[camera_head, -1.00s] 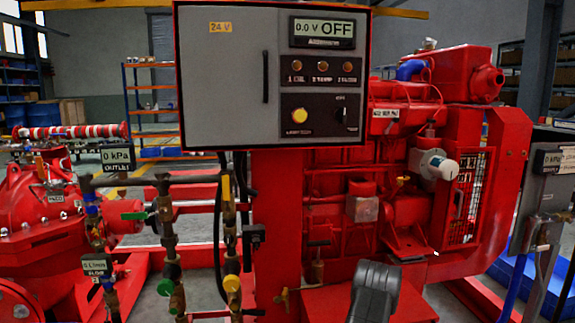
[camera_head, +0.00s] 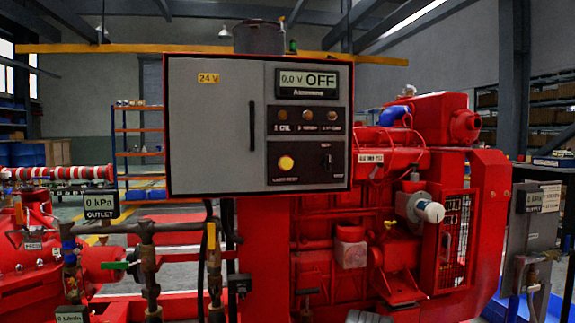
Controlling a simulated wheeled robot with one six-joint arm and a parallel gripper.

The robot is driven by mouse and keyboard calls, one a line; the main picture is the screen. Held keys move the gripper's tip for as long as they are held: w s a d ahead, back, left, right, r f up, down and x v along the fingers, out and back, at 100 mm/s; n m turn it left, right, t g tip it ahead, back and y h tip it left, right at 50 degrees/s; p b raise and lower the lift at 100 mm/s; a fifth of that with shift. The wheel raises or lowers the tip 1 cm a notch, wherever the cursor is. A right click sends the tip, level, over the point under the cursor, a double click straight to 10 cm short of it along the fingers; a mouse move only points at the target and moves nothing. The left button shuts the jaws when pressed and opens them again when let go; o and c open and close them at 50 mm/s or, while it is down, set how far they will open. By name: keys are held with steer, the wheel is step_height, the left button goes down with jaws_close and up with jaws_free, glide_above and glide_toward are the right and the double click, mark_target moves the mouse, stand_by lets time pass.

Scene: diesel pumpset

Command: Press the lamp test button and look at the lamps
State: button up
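The control panel (camera_head: 222,130) is a grey box with a red frame, left of the middle in the head view. A yellow button (camera_head: 286,163) sits on its lower black plate, with a small label under it that looks like the lamp test label. Above it is a row of three lamps (camera_head: 305,115), dull brown-orange and not visibly lit. The display (camera_head: 306,82) reads 0.0 V and OFF. A dark grey part, likely of my arm, shows at the bottom edge, well below the panel. My gripper's fingers are not visible.
The red diesel engine (camera_head: 378,213) stands behind and right of the panel. Pipes and valves (camera_head: 148,265) stand below left. A grey box (camera_head: 532,222) is at the far right. The space right in front of the panel looks clear.

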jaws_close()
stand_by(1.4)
